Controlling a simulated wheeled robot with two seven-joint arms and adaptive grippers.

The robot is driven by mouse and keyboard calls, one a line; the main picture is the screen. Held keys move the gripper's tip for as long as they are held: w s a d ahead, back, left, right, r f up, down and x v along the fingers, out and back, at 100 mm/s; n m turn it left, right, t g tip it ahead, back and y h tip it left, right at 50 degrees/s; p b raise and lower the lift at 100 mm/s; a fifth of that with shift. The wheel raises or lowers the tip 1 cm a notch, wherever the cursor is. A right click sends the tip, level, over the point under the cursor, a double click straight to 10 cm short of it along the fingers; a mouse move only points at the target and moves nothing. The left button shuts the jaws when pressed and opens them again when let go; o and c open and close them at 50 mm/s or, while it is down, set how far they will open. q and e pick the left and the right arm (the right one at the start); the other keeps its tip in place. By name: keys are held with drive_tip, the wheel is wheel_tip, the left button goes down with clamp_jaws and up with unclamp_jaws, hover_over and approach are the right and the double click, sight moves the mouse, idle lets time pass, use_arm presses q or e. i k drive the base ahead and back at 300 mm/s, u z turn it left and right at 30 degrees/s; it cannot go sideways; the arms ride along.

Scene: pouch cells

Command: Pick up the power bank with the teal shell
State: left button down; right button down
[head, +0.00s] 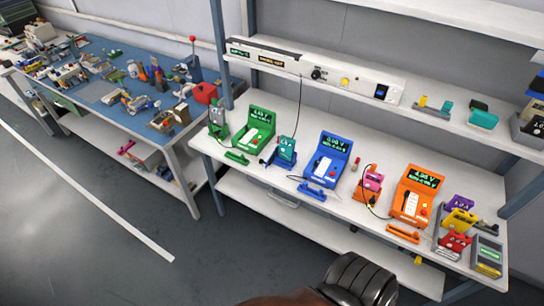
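A teal device with a dark screen (285,150) stands on the white workbench, between the green meter and the blue meter. It looks like a power bank with a teal shell and leans slightly. A thin dark cable runs near its top. Another teal item (483,118) lies on the upper shelf at the right, with a dark part behind it; its kind is too small to tell. Neither of my grippers can be made out in the head view.
The white bench (335,207) also holds a green meter (256,127), a blue meter (325,158), an orange meter (413,195), a pink device (373,182) and a yellow device (459,221). A cluttered blue table (105,88) stands left. Grey floor (60,220) is open at front left.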

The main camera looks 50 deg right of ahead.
sight(287, 143)
drive_tip(key=i, duration=2.1)
drive_tip(key=z, duration=4.3)
